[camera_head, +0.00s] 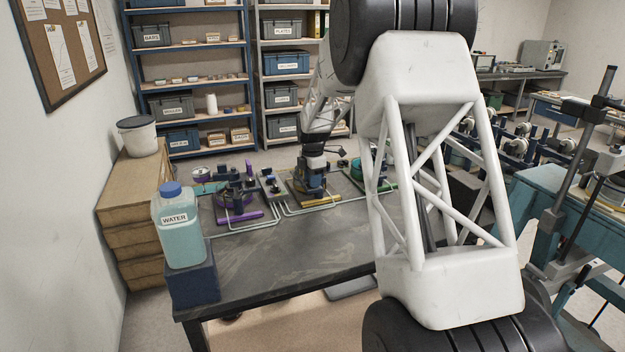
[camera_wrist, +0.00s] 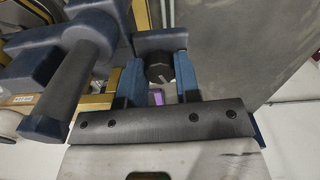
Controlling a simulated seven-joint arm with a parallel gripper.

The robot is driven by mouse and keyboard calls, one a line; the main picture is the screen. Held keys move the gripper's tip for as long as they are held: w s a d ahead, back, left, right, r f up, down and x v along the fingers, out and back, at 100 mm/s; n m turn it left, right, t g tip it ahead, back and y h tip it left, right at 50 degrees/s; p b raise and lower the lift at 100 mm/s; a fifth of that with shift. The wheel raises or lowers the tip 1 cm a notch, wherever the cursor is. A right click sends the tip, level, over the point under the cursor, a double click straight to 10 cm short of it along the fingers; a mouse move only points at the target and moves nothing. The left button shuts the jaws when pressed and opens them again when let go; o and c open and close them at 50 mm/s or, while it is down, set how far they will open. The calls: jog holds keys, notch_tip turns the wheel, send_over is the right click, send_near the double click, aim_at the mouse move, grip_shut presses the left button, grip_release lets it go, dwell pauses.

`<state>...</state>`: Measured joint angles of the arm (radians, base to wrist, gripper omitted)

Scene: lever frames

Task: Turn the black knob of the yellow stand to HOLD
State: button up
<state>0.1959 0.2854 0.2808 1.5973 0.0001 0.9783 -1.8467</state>
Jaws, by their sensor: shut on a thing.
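In the wrist view the black knob (camera_wrist: 158,68) sits between the two blue fingertips of my gripper (camera_wrist: 157,75). The gripper is shut on it, with a finger on either side. A pale mark shows on the knob's face, but I cannot read where it points. Yellow edges of the stand (camera_wrist: 96,104) show to the left. In the head view my gripper (camera_head: 312,186) is down over the yellow stand (camera_head: 322,204) on the dark bench and hides its knob. No HOLD label can be read in either view.
A purple stand (camera_head: 236,217) is left of the yellow one, and a green one (camera_head: 358,172) is right of it. Pale pipes run along the bench (camera_head: 290,250). A water jug (camera_head: 180,232) stands on a blue block at the front left. The bench front is clear.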

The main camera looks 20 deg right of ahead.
dwell(0.4)
jog(key=o, duration=0.9)
jog(key=shift+r, duration=0.1)
jog(key=shift+r, duration=3.8)
jog(key=shift+s, duration=0.1)
